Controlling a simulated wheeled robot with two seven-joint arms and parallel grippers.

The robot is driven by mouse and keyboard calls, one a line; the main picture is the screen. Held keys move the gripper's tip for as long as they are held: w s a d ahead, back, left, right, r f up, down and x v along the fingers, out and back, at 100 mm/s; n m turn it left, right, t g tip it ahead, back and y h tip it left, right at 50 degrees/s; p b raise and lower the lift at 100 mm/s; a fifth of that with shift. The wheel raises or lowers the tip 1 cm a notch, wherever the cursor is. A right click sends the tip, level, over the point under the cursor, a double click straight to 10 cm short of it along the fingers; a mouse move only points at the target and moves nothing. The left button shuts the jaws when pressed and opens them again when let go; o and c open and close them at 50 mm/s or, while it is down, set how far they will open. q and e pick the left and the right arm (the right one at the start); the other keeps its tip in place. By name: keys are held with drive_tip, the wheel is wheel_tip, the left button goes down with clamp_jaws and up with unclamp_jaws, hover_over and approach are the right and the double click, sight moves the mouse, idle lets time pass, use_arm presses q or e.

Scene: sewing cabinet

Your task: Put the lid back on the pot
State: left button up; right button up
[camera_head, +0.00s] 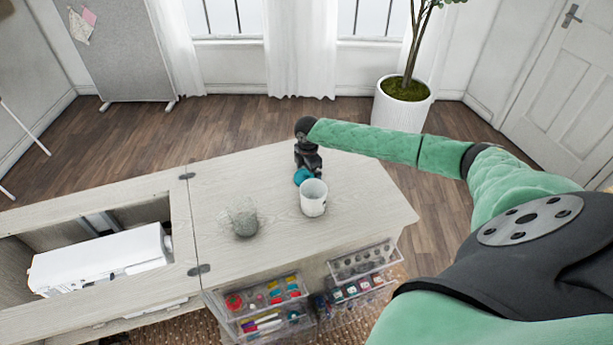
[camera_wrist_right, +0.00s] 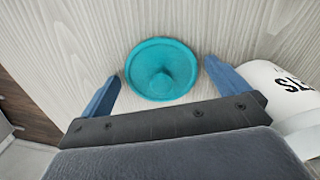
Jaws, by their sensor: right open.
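The teal lid (camera_wrist_right: 162,68) lies on the light wood cabinet top, with its round knob facing up. In the head view only part of the lid (camera_head: 302,176) shows, between my right gripper and the pot. The white pot (camera_head: 313,198) stands upright and open-topped just in front of the lid. In the wrist view the pot (camera_wrist_right: 272,90), with dark lettering, is at the right edge. My right gripper (camera_head: 308,168) is above the lid. In the wrist view its blue fingers (camera_wrist_right: 160,84) are spread apart, one on each side of the lid, with nothing gripped. My left gripper is out of view.
A grey mesh-like round object (camera_head: 244,222) stands on the cabinet top (camera_head: 355,185) left of the pot. A white sewing machine (camera_head: 100,262) lies in the opening at left. Clear drawers (camera_head: 268,297) with sewing supplies stick out in front. The top's right side is clear.

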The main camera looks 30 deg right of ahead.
drive_tip(key=shift+c, duration=0.2)
drive_tip(key=c, duration=0.8)
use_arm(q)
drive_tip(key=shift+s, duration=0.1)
use_arm(e)
drive_tip(key=shift+r, duration=0.1)
drive_tip(key=shift+r, duration=0.25)
use_arm(q)
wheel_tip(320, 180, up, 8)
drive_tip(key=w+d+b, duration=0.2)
drive_tip(key=b, duration=0.1)
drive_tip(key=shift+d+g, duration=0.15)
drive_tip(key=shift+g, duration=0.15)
use_arm(e)
wheel_tip(320, 180, up, 9)
drive_tip(key=shift+r, duration=0.2)
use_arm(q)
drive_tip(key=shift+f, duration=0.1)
